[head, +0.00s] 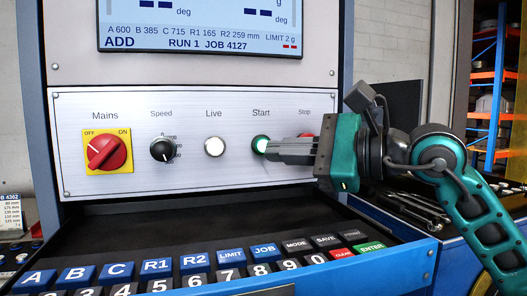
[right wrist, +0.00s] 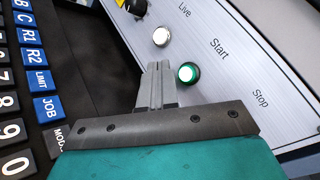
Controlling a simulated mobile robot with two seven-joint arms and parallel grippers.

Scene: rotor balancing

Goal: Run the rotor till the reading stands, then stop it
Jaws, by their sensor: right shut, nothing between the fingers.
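The green Start button (head: 260,143) is on the metal panel and looks lit; it also shows in the right wrist view (right wrist: 188,73). My right gripper (head: 268,151) is shut and empty, its fingertips close beside the Start button; whether they touch it I cannot tell. In the right wrist view the fingertips (right wrist: 158,68) lie left of the button. The screen (head: 200,25) shows dashes above "deg", "ADD", "RUN 1 JOB 4127" and "LIMIT 2 g". The rotor and my left gripper are out of view.
A white Live lamp (head: 215,147), a Speed knob (head: 162,149) and a red Mains switch (head: 107,151) on a yellow plate sit left of Start. A keypad (head: 200,265) with blue and black keys juts out below the panel. Tools (head: 418,208) lie at the right.

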